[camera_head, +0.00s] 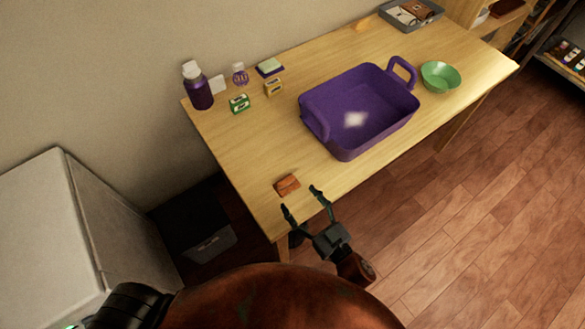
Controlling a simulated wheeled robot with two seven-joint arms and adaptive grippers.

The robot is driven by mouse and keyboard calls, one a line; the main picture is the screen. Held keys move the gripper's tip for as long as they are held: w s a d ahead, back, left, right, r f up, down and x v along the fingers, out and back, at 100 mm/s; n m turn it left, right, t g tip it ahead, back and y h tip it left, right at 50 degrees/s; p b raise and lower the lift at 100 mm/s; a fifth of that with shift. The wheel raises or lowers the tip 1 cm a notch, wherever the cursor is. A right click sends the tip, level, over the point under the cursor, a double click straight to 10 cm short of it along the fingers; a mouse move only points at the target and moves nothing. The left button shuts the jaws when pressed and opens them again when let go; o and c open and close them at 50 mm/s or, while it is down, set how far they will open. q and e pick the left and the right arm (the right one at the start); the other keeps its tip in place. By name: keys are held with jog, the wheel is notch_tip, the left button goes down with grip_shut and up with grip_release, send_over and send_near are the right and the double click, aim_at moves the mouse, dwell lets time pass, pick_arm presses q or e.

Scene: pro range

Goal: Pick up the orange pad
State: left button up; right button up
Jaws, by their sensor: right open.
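The orange pad (287,185) is a small orange-brown block lying on the wooden table (240,150), near its front left corner. My right gripper (302,200) is open and empty at the table's front edge, close to the pad. Its two fingers point toward the table, with the pad just beyond the gap between the fingertips. The gripper and the pad look apart. My left gripper is not in view.
A purple basket (345,148) stands right of the pad, with a green bowl (440,76) beyond. A purple bottle (197,88) and several small boxes stand at the back left. A grey tray (432,14) is at the far end. The table around the pad is clear.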

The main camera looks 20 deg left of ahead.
aim_at(288, 183)
jog(key=shift+w+a, duration=0.55)
jog(key=shift+w, duration=0.25)
jog(key=shift+b+x, duration=0.55)
jog(key=shift+x, duration=0.65)
jog(key=b+x, duration=0.1)
jog(key=x, duration=0.2)
jog(key=shift+w+a, duration=0.1)
jog(key=shift+a, duration=0.05)
jog(key=shift+w+a+r, duration=0.15)
jog(key=shift+a, duration=0.15)
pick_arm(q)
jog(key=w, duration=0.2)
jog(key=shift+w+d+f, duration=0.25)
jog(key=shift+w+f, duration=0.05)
pick_arm(e)
jog(key=c, duration=1.2)
